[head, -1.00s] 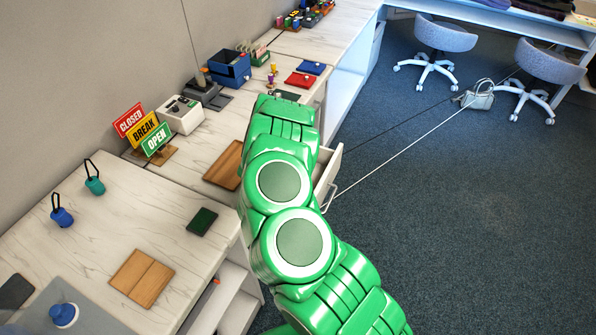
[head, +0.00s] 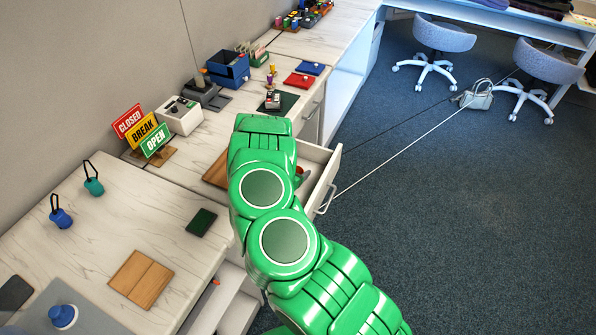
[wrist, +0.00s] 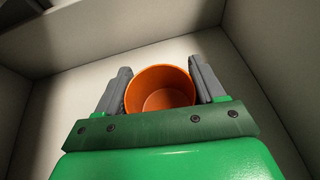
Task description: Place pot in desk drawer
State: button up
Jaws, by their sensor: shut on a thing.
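An orange pot (wrist: 160,92) is between the two grey fingers of my gripper (wrist: 161,85) in the wrist view, with its open mouth toward the camera. The gripper is shut on it. The pale inside of the desk drawer (wrist: 268,65) surrounds them, with walls on several sides. I cannot tell whether the pot touches the drawer floor. In the head view the open drawer (head: 321,178) sticks out from the desk, partly behind my green arm. The arm hides the gripper and pot there.
A wooden board (head: 216,168) lies on the desk left of my arm. A sign stand (head: 144,133), a white box (head: 180,115) and a blue bin (head: 229,70) stand along the wall. Open carpet (head: 450,220) lies to the right.

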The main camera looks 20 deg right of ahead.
aim_at(299, 170)
jog(key=shift+f, duration=0.1)
jog(key=o, duration=1)
jog(key=v, duration=0.5)
jog(key=shift+w, duration=0.1)
jog(key=shift+r, duration=3.6)
